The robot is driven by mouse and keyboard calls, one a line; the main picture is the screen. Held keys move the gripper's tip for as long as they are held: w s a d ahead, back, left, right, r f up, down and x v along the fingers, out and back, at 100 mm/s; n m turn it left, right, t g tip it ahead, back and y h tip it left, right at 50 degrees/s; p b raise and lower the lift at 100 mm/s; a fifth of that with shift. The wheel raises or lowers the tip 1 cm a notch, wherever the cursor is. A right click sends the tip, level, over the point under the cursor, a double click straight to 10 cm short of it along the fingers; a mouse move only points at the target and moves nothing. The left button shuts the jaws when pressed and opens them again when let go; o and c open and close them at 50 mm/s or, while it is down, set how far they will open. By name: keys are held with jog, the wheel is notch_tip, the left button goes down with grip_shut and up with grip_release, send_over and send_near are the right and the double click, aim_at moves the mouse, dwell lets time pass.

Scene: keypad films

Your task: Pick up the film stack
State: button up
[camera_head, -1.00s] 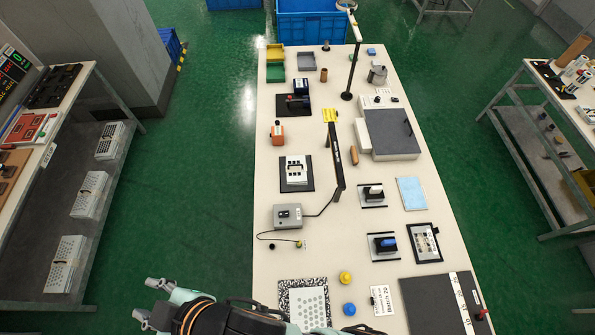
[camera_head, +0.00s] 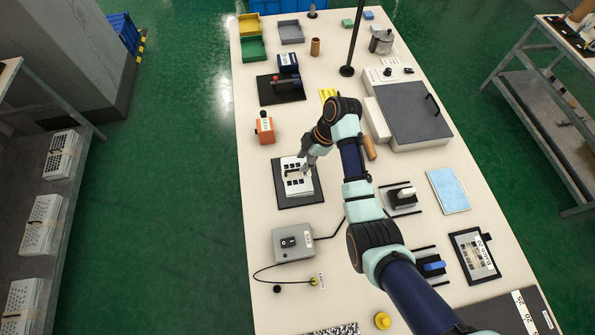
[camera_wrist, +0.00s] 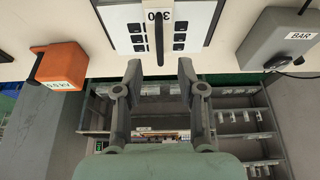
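The film stack (camera_head: 293,188) is a white block with several dark key windows on top. It lies on a black mat (camera_head: 287,203) at the left of the bench. In the wrist view the film stack (camera_wrist: 126,24) is at the top, with a black bar standing along its middle. My gripper (camera_head: 304,164) is over the stack's far right part in the head view. In the wrist view my gripper (camera_wrist: 160,67) is open and empty, its fingertips apart on either side of the bar's line. Contact with the stack cannot be told.
An orange box (camera_head: 264,128) stands beyond the stack and a grey control box (camera_head: 297,243) with a cable nearer. A dark device (camera_head: 281,88) on a black base lies farther back. The grey-lidded box (camera_head: 410,112) is right of my arm.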

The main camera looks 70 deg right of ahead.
aim_at(296, 170)
jog(key=b+x, duration=0.1)
jog(key=x, duration=0.6)
jog(key=shift+r, duration=0.1)
grip_shut()
